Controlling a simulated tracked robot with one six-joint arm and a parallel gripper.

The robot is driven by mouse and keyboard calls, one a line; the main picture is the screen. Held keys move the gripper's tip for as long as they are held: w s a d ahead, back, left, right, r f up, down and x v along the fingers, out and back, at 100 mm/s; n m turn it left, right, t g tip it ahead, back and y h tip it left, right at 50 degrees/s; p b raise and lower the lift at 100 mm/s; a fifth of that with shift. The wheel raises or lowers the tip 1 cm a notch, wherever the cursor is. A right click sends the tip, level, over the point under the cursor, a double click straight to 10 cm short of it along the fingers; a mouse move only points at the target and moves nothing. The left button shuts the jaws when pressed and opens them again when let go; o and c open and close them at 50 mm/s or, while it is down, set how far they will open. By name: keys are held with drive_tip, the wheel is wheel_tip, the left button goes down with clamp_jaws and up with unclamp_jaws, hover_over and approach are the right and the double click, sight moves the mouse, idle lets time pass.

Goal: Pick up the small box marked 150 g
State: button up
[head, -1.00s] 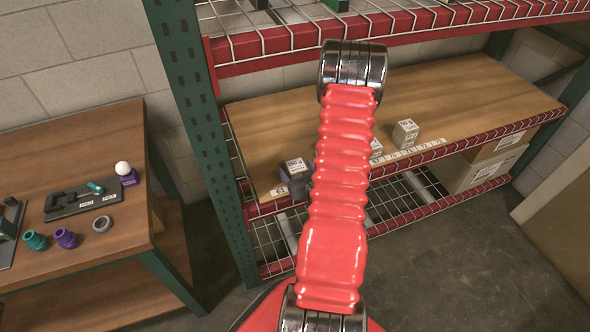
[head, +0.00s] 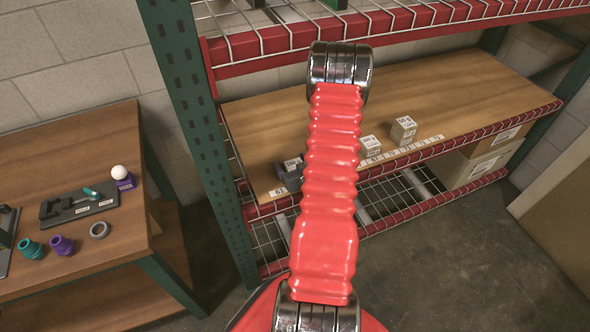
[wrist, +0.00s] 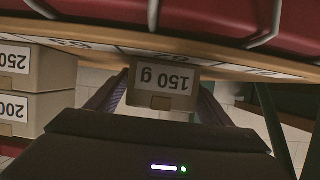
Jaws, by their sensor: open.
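The small box marked 150 g (wrist: 160,85) appears upside down in the wrist view, at the shelf's labelled front edge. My gripper (wrist: 158,108) is open, with one finger on each side of the box. I cannot tell whether the fingers touch it. In the head view, a pale box top (head: 293,162) shows at the left front of the wooden shelf, with my dark gripper (head: 288,177) around it. My red arm hides part of the gripper there.
The wooden shelf (head: 440,90) has clear room behind the boxes. A green upright (head: 190,100) stands left, and a wire shelf (head: 400,22) hangs above.

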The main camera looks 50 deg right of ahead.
drive_tip(key=c, duration=1.2)
drive_tip(key=shift+r, duration=0.1)
drive_tip(key=shift+r, duration=4.9)
